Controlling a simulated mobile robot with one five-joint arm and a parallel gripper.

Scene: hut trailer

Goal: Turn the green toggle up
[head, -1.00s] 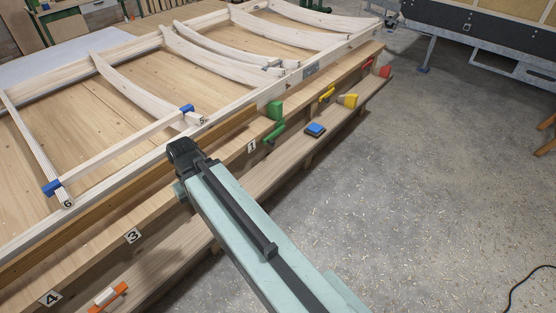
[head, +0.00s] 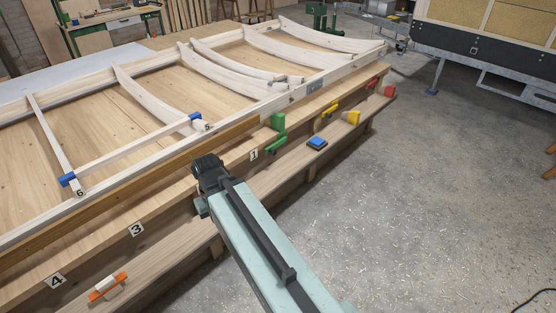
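The green toggle (head: 276,144) is a small green lever on the front edge of the long wooden bench, beside the number 1 label. It slants, with its right end higher. A green block (head: 278,122) sits just above it, at the bench top's edge. My arm reaches in from the lower right. Its dark end, with my gripper (head: 207,174), is left of and nearer than the green toggle, apart from it. The fingers cannot be made out, so I cannot see whether they are open or hold anything.
A yellow lever (head: 330,108) and a red lever (head: 371,83) are farther along the edge. A yellow block (head: 352,117), red block (head: 389,91) and blue box (head: 317,142) are on the lower shelf. An orange-handled tool (head: 108,287) lies near left.

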